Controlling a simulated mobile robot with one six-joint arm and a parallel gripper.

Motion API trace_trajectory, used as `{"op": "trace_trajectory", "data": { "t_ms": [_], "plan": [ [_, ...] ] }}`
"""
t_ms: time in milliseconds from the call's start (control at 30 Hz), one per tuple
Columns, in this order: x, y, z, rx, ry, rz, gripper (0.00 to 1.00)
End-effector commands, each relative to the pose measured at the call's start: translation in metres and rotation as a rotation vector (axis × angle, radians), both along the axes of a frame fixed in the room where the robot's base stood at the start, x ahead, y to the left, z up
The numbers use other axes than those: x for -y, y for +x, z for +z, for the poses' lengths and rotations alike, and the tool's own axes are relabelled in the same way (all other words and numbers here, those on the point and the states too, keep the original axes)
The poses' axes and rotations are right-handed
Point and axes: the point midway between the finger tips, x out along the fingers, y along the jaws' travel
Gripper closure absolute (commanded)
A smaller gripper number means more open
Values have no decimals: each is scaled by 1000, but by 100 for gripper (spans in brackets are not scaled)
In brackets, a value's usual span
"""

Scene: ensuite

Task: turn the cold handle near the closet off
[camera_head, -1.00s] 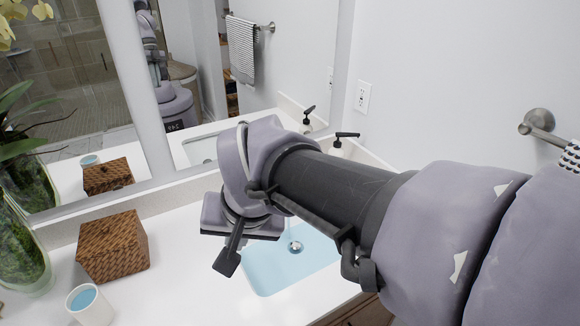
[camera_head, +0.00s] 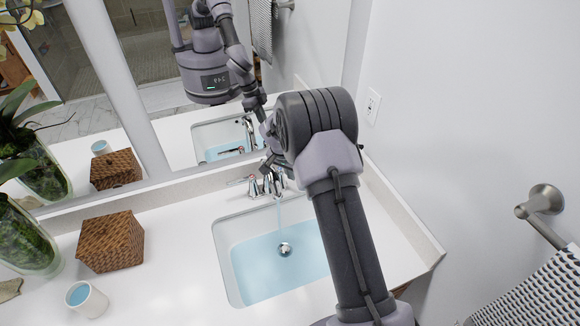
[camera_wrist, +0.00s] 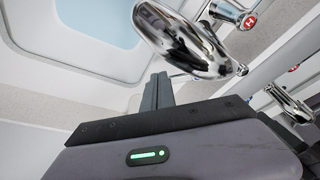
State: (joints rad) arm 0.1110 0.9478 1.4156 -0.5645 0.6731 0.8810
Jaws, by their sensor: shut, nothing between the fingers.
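The chrome faucet (camera_head: 268,186) stands behind the sink (camera_head: 222,250), and a thin stream of water falls from its spout. The left handle (camera_head: 240,181) points left.
The mirror (camera_head: 205,60) rises behind the counter (camera_head: 175,270). A woven box (camera_head: 110,242), a cup (camera_head: 87,299) and a plant vase (camera_head: 25,240) stand at left. A wall bar (camera_head: 543,205) with a towel (camera_head: 540,295) is at right.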

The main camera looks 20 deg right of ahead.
Motion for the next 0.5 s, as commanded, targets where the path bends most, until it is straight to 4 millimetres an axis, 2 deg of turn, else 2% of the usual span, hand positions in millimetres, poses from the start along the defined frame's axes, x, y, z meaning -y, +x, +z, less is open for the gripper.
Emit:
{"op": "trace_trajectory", "data": {
  "t_ms": [100, 200, 500],
  "plan": [
    [3, 3, -13, -1, 1, 0, 100],
    [4, 4, -18, 1, 0, 0, 100],
    [5, 4, -19, 0, 0, 1, 100]
  ]
}}
